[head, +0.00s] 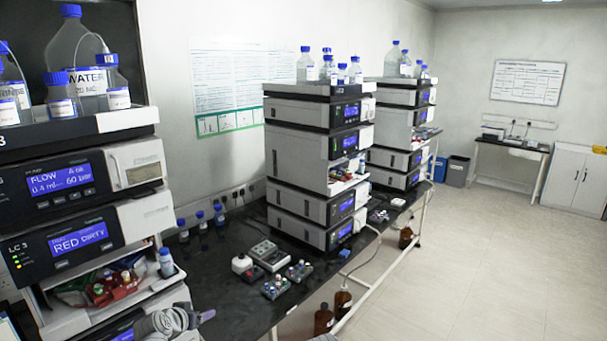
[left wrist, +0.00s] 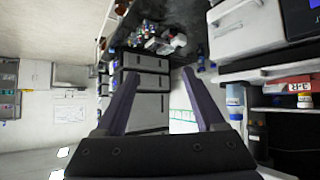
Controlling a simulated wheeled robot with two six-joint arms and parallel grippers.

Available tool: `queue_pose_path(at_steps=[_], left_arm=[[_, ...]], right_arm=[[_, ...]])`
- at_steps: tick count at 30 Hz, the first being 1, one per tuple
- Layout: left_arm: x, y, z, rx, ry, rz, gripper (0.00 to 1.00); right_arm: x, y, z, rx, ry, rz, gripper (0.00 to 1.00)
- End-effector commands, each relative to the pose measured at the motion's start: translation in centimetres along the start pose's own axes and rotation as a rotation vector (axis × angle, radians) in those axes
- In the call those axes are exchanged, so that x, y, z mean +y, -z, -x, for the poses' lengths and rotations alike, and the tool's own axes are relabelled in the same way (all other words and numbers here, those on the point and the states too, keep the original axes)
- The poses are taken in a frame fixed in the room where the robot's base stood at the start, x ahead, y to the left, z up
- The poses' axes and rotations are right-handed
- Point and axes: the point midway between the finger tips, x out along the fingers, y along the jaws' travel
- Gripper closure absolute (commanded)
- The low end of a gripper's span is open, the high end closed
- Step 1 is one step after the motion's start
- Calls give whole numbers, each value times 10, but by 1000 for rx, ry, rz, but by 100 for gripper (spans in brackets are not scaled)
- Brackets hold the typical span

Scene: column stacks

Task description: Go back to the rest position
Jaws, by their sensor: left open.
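My left gripper (head: 182,321) shows at the bottom left of the head view, in front of the lower part of the near instrument stack (head: 62,235). In the left wrist view my left gripper (left wrist: 162,82) has its two dark fingers spread apart, with nothing between them. That view is turned on its side. The near stack's displays read "FLOW" and "RED DIRTY". An open bay in it holds red fittings (head: 103,289) and a small blue-capped bottle (head: 166,262). My right gripper cannot be made out.
A black bench (head: 229,300) runs back along the wall, carrying a middle stack (head: 300,155) and a far stack (head: 393,125). Small devices (head: 268,254) stand on the bench. Brown bottles (head: 324,319) stand below its edge. The floor (head: 490,260) at right is clear.

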Motion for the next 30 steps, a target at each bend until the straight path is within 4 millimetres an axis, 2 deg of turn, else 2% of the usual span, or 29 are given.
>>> queue_pose_path(at_steps=[1, 5, 7, 9, 13, 15, 18, 21, 24, 30], left_arm=[[22, -18, -9, -44, -32, -15, 29], [84, -70, -22, -209, -113, -62, 29], [122, -107, -25, -327, -147, -96, 29], [155, -146, -23, -453, -164, -135, 29], [200, -214, -8, -674, -141, -208, 29], [214, -241, 4, -769, -108, -242, 29], [225, -269, 19, -869, -54, -279, 29], [230, -285, 30, -930, -8, -304, 29], [232, -292, 36, -959, 20, -316, 29], [232, -293, 39, -970, 30, -317, 29]], right_arm=[[-1, 1, -11, 0, 0, 1, 50], [-3, 2, -32, 0, -1, 2, 50], [-4, 3, -46, 0, -1, 3, 50], [-6, 4, -60, 1, -1, 4, 50], [-8, 5, -83, 1, -2, 6, 50], [-8, 6, -93, 1, -2, 7, 50], [-9, 6, -103, 1, -2, 8, 50], [-10, 7, -108, 1, -2, 9, 50], [-10, 7, -110, 1, -2, 9, 50], [-10, 7, -110, 1, -2, 9, 50]])
